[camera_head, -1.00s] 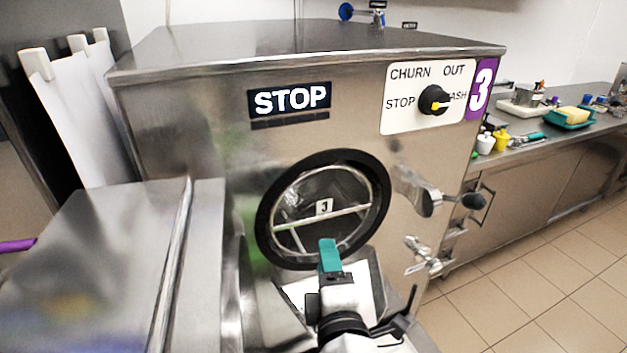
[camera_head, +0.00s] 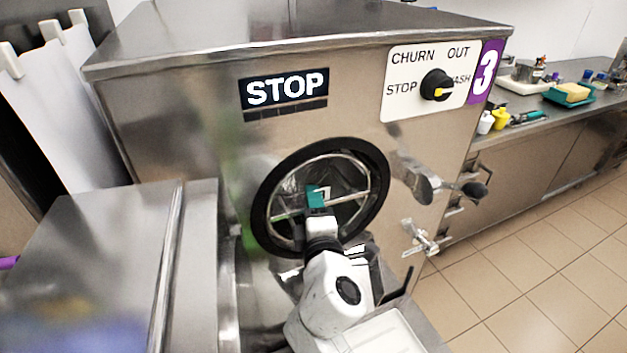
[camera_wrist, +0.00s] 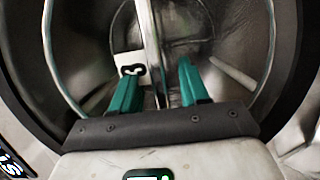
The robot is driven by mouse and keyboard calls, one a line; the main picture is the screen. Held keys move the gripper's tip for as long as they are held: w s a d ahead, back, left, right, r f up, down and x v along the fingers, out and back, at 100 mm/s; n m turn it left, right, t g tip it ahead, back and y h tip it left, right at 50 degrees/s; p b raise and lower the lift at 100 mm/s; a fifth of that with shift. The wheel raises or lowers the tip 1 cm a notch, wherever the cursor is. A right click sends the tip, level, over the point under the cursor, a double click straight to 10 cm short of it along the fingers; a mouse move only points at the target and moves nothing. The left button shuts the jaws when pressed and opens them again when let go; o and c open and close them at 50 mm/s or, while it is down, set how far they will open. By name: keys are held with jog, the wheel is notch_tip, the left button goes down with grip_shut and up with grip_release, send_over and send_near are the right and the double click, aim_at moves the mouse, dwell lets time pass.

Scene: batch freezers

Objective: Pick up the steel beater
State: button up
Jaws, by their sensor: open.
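The steel beater (camera_head: 352,196) sits inside the round, black-rimmed opening of the batch freezer (camera_head: 225,150), with a white tag marked 3 on its middle. In the wrist view the beater (camera_wrist: 150,35) shows as a bright central bar with curved rods at both sides. My gripper (camera_head: 316,191) is at the opening, in front of the beater. In the wrist view its two teal fingers (camera_wrist: 160,72) are apart, one on each side of the central bar. The tag is just above the left finger. I cannot tell whether either finger touches the bar.
The black ring (camera_head: 262,207) closely surrounds my gripper. A black-knobbed handle (camera_head: 425,187) and a steel tap (camera_head: 422,238) stick out to the right. A steel cabinet (camera_head: 85,250) stands close at left. Tiled floor (camera_head: 545,290) is clear at right.

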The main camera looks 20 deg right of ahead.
jog(key=shift+x, duration=0.85)
grip_shut()
